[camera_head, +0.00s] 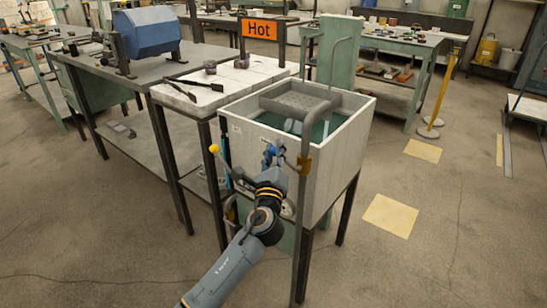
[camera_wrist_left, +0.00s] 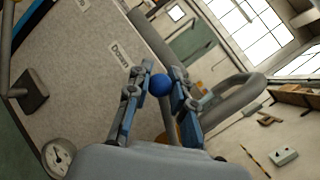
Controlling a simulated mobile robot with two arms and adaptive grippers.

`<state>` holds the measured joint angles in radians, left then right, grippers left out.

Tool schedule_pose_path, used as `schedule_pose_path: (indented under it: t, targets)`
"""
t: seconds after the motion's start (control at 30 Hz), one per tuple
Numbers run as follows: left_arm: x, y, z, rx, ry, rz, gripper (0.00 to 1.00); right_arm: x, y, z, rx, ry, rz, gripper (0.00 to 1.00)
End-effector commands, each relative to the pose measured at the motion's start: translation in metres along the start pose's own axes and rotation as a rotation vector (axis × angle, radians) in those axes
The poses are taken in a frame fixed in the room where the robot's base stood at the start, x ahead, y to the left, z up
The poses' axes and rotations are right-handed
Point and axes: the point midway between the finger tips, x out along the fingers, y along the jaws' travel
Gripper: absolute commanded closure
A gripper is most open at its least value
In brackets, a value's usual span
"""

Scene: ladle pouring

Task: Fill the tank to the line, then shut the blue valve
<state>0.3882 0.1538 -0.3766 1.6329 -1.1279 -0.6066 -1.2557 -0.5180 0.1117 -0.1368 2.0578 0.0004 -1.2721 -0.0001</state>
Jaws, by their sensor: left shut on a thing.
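The tank (camera_head: 343,150) is a pale open-topped box on dark legs, with greenish liquid inside. I cannot make out a fill line. My left gripper (camera_head: 269,151) is at the tank's front wall. In the left wrist view its fingers (camera_wrist_left: 160,88) are closed around a blue ball knob (camera_wrist_left: 160,84), which I take as the blue valve's handle. A lever with a yellow knob (camera_head: 214,148) sticks out to the left of the gripper. My right gripper is not in view.
A grey pipe (camera_head: 304,190) rises before the tank and bends over its rim. A round gauge (camera_wrist_left: 59,157) is on the front wall. A white-topped table (camera_head: 243,77) with dark tools and a "Hot" sign (camera_head: 259,29) adjoins at the left.

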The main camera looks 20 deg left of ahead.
Motion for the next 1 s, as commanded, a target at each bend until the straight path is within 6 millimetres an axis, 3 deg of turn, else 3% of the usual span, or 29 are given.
schedule_pose_path:
  t: [0.4,0.9,0.93,1.0]
  targets:
    - [-0.003,-0.009,0.002,0.157,-0.050,-0.081,1.00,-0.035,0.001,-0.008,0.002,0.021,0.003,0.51]
    - [-0.003,-0.011,0.002,0.174,-0.054,-0.090,1.00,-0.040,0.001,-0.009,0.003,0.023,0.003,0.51]
    - [-0.003,-0.011,0.002,0.174,-0.054,-0.090,0.74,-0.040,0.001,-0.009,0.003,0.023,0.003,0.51]
    - [-0.003,-0.011,0.002,0.173,-0.054,-0.091,0.60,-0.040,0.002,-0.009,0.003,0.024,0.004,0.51]
